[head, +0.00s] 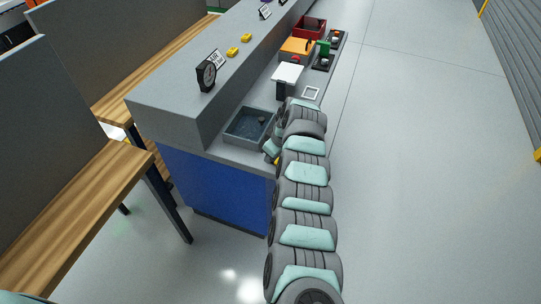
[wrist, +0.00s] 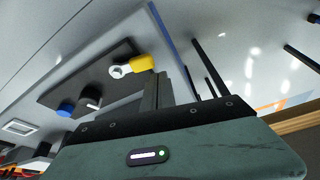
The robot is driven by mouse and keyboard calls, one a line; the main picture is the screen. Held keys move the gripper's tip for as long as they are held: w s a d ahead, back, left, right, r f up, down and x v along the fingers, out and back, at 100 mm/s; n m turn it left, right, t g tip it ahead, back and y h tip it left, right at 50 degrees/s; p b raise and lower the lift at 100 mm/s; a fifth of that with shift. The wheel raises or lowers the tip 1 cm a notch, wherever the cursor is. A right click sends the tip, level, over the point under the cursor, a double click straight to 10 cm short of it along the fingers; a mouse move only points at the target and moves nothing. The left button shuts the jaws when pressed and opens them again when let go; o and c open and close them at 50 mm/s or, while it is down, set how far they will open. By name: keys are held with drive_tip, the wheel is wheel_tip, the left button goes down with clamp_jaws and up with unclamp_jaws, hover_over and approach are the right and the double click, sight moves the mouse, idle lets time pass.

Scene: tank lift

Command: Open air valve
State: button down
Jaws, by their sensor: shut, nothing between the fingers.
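In the wrist view a yellow valve handle (wrist: 143,62) sits on a silver round fitting (wrist: 120,71) at the end of a dark panel (wrist: 92,82). My gripper (wrist: 162,76) is shut and empty, with its fingertips close beside the yellow handle's right end. I cannot tell if they touch it. A blue knob (wrist: 66,109) and a black knob (wrist: 90,97) with a white mark sit further left on the panel. In the head view my gripper (head: 272,153) is at the counter's near front edge, and a bit of yellow (head: 277,161) shows beside it, mostly hidden by my arm.
The floor (head: 430,160) to the right is clear.

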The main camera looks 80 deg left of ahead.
drive_tip(key=p+v, duration=0.3)
drive_tip(key=v, duration=0.7)
drive_tip(key=shift+w+a, duration=0.1)
idle(0.3)
